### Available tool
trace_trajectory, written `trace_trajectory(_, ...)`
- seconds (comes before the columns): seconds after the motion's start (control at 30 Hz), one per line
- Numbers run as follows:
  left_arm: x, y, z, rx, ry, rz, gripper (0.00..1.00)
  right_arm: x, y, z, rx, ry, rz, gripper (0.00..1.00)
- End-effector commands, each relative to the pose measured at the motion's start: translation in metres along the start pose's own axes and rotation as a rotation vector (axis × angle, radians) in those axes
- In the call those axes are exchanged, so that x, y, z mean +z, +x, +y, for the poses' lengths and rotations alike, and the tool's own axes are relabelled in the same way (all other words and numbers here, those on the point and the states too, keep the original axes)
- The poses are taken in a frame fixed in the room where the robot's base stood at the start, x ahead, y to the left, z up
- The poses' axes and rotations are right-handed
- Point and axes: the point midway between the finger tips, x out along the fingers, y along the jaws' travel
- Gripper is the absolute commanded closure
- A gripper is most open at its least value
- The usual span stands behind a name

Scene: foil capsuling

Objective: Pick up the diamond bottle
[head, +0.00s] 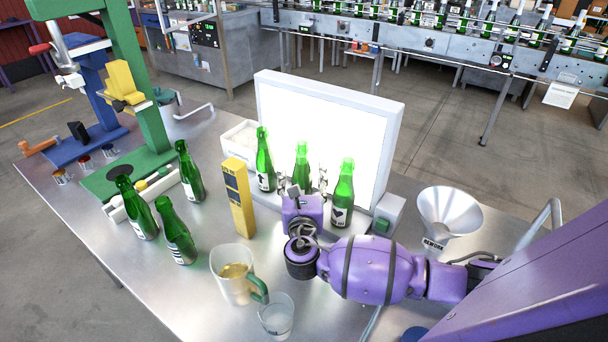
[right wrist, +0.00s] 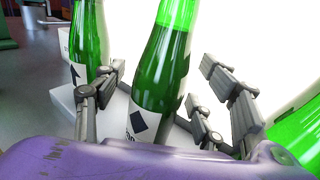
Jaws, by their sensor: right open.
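The diamond bottle is green, with a black diamond on its white label. It stands upright in the middle of the right wrist view (right wrist: 155,75). In the head view it is the middle bottle (head: 302,160) of three before the bright panel, its lower part hidden by my right gripper. My right gripper (head: 303,188) is open, its fingers (right wrist: 160,105) to the left and right of this bottle in the wrist view. I cannot tell whether any finger touches it. My left gripper is not in view.
Green bottles stand close on both sides, left (head: 265,165) and right (head: 343,195). The lit panel (head: 330,110) is behind. A yellow box (head: 239,197), a jug (head: 234,278), a glass (head: 276,316) and a funnel (head: 449,212) stand on the table. Several more bottles are at the left.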

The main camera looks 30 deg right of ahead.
Motion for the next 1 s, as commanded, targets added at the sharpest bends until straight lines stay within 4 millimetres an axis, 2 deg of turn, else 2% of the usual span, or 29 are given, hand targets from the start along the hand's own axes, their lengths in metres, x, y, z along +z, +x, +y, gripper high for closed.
trace_trajectory(0.27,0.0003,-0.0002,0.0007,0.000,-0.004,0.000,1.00,-0.0006,-0.0016,0.0005,0.000,0.000,0.001,0.35)
trace_trajectory(0.77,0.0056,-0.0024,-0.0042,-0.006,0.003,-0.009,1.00,-0.0007,-0.0012,0.0002,-0.001,0.000,0.001,0.99)
trace_trajectory(1.0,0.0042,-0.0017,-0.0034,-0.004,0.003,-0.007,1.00,0.0011,-0.0008,0.0004,0.000,0.001,-0.002,1.00)
